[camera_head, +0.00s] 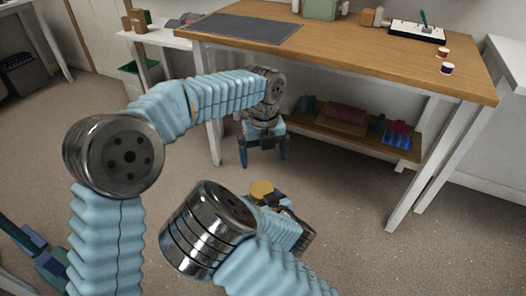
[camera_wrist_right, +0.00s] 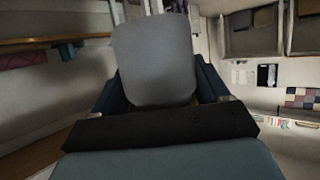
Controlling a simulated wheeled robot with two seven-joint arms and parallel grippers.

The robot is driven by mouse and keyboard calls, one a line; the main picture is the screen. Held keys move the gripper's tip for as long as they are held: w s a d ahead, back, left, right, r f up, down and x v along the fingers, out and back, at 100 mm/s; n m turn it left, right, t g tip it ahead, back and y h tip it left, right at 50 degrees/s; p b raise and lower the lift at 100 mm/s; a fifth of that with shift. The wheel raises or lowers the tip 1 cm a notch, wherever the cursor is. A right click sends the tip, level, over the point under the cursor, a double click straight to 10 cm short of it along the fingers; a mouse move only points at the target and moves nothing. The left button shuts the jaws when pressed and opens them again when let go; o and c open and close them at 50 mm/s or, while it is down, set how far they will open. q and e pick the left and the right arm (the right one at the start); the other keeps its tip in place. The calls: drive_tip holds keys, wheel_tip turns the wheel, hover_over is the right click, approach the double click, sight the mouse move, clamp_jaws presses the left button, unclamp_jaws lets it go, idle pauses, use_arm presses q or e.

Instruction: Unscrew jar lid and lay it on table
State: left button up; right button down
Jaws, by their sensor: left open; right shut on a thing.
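A round gold-yellow lid (camera_head: 262,189) shows from above in the head view, at the end of my right arm. In the right wrist view a grey, rounded body, seemingly the jar (camera_wrist_right: 154,62), stands between the two dark fingers of my right gripper (camera_wrist_right: 158,88). That gripper is shut on it and holds it in the air in front of the table. The lid appears to sit on the jar, but the jar's body is mostly hidden in the head view. My left gripper (camera_head: 264,156) is open and empty, pointing down, above and apart from the lid.
The wooden table (camera_head: 360,60) stands behind my grippers, with a dark mat (camera_head: 240,28), a green box (camera_head: 322,9), a white-and-black tray (camera_head: 418,31) and two small pots (camera_head: 444,60) on it. A lower shelf (camera_head: 350,128) holds fabrics. Much of the tabletop's middle is clear.

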sight(261, 186)
use_arm(q)
wheel_tip(261, 186, down, 11)
drive_tip(key=shift+r, duration=0.1)
idle(0.3)
drive_tip(key=shift+d, duration=0.15)
drive_tip(key=c, duration=1.1)
drive_tip(key=o, duration=1.1)
wheel_tip(261, 186, up, 5)
drive_tip(key=shift+f, duration=0.1)
wheel_tip(261, 186, up, 6)
drive_tip(key=a, duration=0.1)
drive_tip(key=shift+n, duration=0.3)
wheel_tip(261, 186, down, 12)
drive_tip(key=shift+a+r, duration=0.1)
drive_tip(key=shift+r, duration=0.15)
drive_tip(key=shift+c, duration=0.2)
